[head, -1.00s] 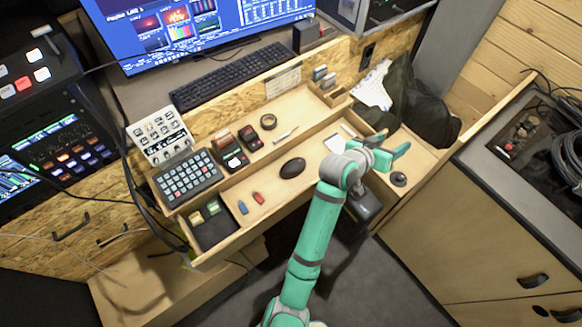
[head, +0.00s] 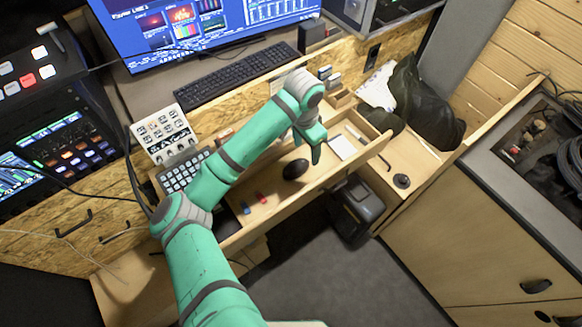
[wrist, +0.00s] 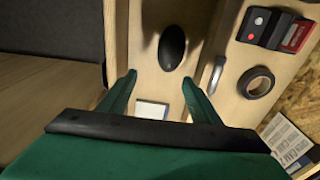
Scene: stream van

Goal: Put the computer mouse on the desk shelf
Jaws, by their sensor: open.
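The computer mouse (head: 295,169) is black and oval. It lies on the front wooden strip of the desk (head: 276,188). It also shows in the wrist view (wrist: 171,47), ahead of my fingertips and apart from them. My gripper (head: 314,150) hangs over the front strip, just right of the mouse in the head view. In the wrist view my gripper (wrist: 158,87) is open, with nothing between its fingers. A second wooden strip lies behind a low divider. I cannot tell which surface is called the desk shelf.
A tape roll (wrist: 257,82), a silver pen (wrist: 216,75) and card readers (wrist: 266,27) sit on the strip across the divider. In the head view a keyboard (head: 235,75) stands farther back, and a dark bag (head: 425,105) lies at the right.

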